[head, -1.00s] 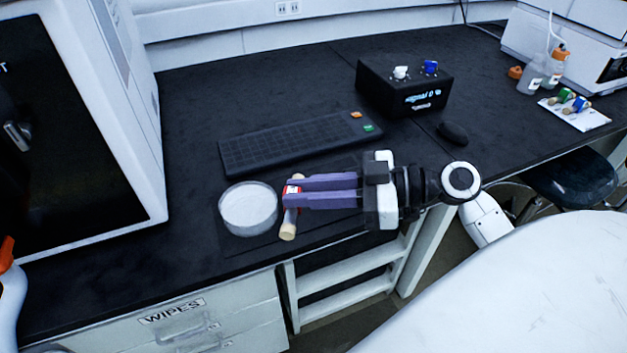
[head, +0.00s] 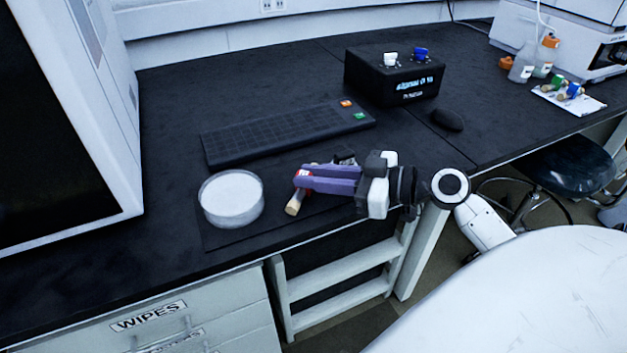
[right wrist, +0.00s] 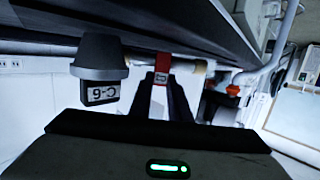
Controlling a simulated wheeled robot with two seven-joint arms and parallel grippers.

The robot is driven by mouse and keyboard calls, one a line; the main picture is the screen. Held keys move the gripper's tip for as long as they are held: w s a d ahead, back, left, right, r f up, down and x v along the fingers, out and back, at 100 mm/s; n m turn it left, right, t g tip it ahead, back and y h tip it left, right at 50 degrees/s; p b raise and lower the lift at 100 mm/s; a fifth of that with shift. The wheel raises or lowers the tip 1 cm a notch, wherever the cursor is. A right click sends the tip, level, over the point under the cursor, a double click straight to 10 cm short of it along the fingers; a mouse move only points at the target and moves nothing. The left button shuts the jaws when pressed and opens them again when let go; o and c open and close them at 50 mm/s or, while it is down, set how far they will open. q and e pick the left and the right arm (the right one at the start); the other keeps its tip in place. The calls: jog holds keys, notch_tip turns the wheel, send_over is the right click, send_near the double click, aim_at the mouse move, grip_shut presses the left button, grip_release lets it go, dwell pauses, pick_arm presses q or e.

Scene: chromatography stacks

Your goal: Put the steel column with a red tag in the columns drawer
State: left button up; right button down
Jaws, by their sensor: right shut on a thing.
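The steel column with a red tag (head: 293,204) is held between the purple fingers of my right gripper (head: 303,179), right of the round dish. Its pale end cap points down toward the front in the head view, and the fingers cover much of its body. My left gripper is not in view. A drawer labelled WIPES (head: 150,317) is shut under the bench; the label on the drawer below is cut off and unreadable.
A dish of white material (head: 232,198) stands on a dark mat left of the gripper. A keyboard (head: 285,132), a black box with knobs (head: 395,78) and a mouse (head: 447,120) are behind. Bottles (head: 522,66) stand at the back right. A stool (head: 567,166) is at right.

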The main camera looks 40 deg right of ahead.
jog(key=shift+f, duration=0.25)
jog(key=shift+f+b, duration=0.15)
jog(key=shift+b, duration=0.15)
jog(key=c, duration=1.7)
grip_release()
jog(key=shift+o, duration=0.2)
